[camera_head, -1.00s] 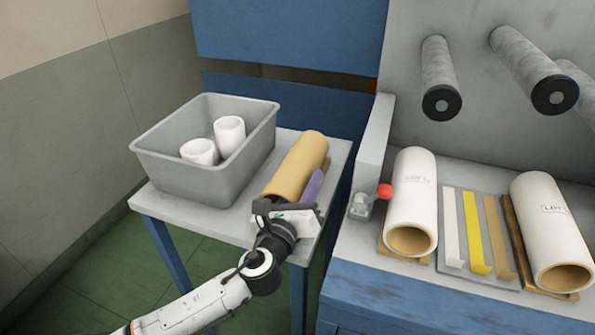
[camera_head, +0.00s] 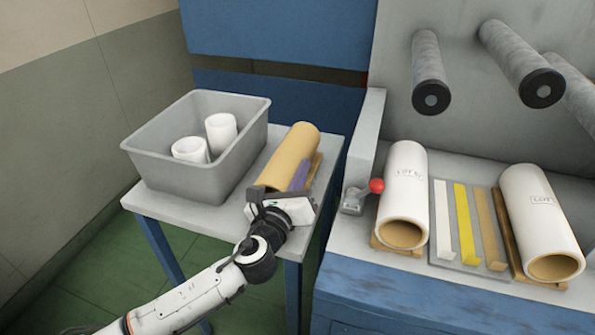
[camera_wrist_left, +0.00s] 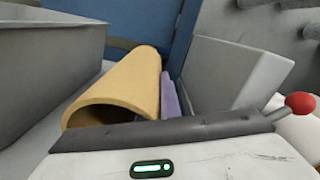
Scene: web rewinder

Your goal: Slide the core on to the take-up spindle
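The core, a tan cardboard tube (camera_head: 291,155), lies on a wooden rest on the small table at left. It also shows in the left wrist view (camera_wrist_left: 122,88), its open near end towards me. My left gripper (camera_head: 281,200) is at the near end of this tube, and its fingers are seen too edge-on to tell open from shut. I cannot tell whether it touches the tube. Grey spindles with dark end caps stick out of the grey machine panel: a left one (camera_head: 430,72), a middle one (camera_head: 520,62) and one partly cut off at right (camera_head: 572,88). All are bare. My right gripper is out of view.
A grey bin (camera_head: 165,170) with two white rolls stands left of the tube. A purple item (camera_head: 301,174) lies beside it. A grey upright wall (camera_head: 366,135) and a red-knobbed lever (camera_head: 376,186) separate table and machine. White rolls (camera_head: 404,185) (camera_head: 540,215) flank coloured strips (camera_head: 466,222).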

